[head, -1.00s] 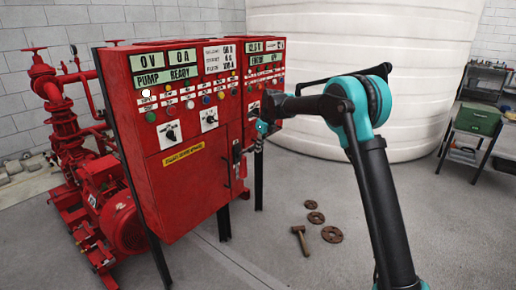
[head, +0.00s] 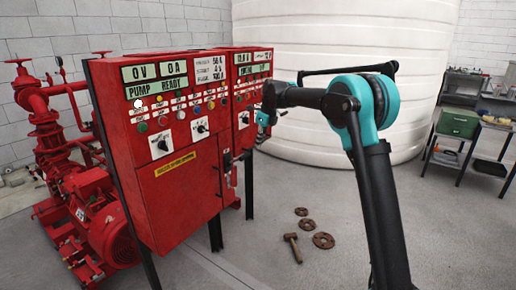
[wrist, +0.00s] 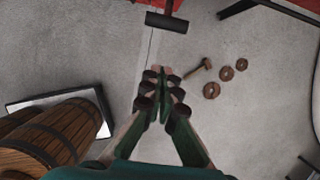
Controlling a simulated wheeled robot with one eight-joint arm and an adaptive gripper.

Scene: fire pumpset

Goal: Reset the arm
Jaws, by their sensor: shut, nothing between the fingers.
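My arm shows at the right of the head view, bent at its teal joint, with its forearm reaching left past the red cabinet's right side. My gripper (head: 262,128) hangs at the forearm's end in front of the red pump control cabinet (head: 188,205), small in that view. In the wrist view my gripper (wrist: 164,78) points down toward the grey floor. Its fingers are together with nothing between them. Whether it touches the cabinet cannot be told from the head view, but the wrist view shows open floor below it.
A hammer (head: 293,247) and several rusty flange rings (head: 323,240) lie on the floor. A red pump (head: 95,205) stands left of the cabinet. A large white tank (head: 340,55) is behind. A green box (head: 459,122) sits on a right-hand bench. Wooden barrels (wrist: 50,138) show in the wrist view.

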